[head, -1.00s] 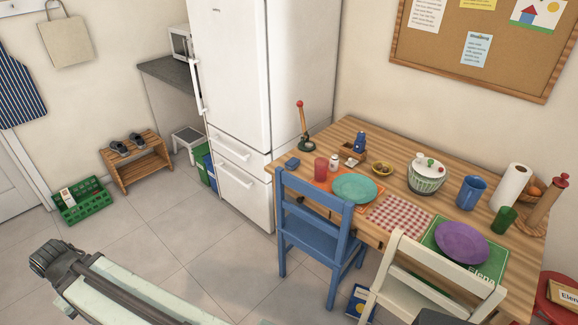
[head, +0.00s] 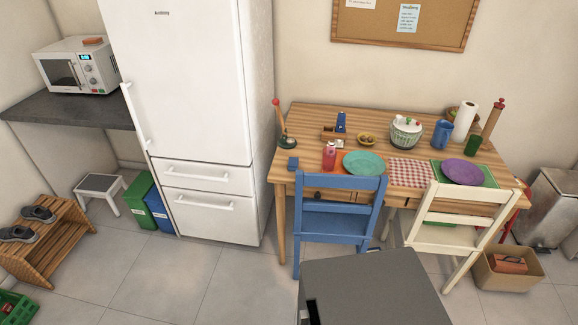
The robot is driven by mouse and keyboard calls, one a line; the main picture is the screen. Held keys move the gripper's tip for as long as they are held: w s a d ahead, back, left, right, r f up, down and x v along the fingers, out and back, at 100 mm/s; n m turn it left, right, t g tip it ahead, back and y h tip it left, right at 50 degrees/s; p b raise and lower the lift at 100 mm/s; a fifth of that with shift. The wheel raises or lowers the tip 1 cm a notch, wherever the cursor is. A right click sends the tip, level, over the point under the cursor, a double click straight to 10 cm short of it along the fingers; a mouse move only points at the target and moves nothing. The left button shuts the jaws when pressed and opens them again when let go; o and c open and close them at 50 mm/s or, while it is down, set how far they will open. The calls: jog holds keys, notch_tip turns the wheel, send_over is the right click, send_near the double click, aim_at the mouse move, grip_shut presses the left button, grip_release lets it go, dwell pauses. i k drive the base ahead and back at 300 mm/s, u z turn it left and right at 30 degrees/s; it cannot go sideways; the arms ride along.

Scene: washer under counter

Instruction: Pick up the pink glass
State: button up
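The pink glass (head: 329,158) stands upright on the wooden table (head: 300,120), near its left end. It is on the orange mat (head: 338,168), just left of the teal plate (head: 364,162). A small pale shaker seems to stand right behind the glass and partly overlaps with it. The top rail of the blue chair (head: 340,183) is just in front of the glass. My gripper is not in view.
A cream chair (head: 455,215) stands right of the blue one. A small blue block (head: 293,163) lies left of the glass. The fridge (head: 190,90) flanks the table's left. Floor tiles (head: 240,285) before the fridge are clear. A cardboard box (head: 510,272) sits at right.

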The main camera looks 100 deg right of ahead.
aim_at(330, 153)
jog(key=u, duration=0.05)
jog(key=i, duration=1.05)
jog(key=z, duration=3.5)
jog(key=i, duration=1.05)
